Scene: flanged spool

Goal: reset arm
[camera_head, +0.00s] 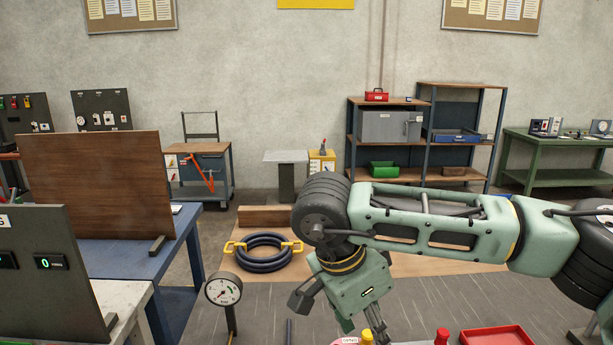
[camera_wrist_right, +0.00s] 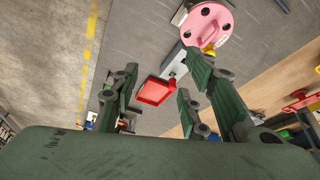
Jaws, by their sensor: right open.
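My right arm reaches in from the right in the head view, bent at the elbow, with its green gripper (camera_head: 376,322) pointing down at the lower edge. In the right wrist view the gripper (camera_wrist_right: 160,82) is open, its fingers wide apart with nothing held between them. A pink round flange with dark holes (camera_wrist_right: 208,20), apparently the spool's, lies beyond the fingertips near the top. Only a sliver of pink (camera_head: 345,341) shows at the head view's bottom edge. My left gripper is not in view.
A red tray (camera_head: 495,336) sits at lower right; it also shows between the fingers in the wrist view (camera_wrist_right: 153,92). A dial gauge (camera_head: 223,289) stands left of the gripper. A coiled dark hose (camera_head: 264,254) lies behind. A blue table (camera_head: 105,262) is at left.

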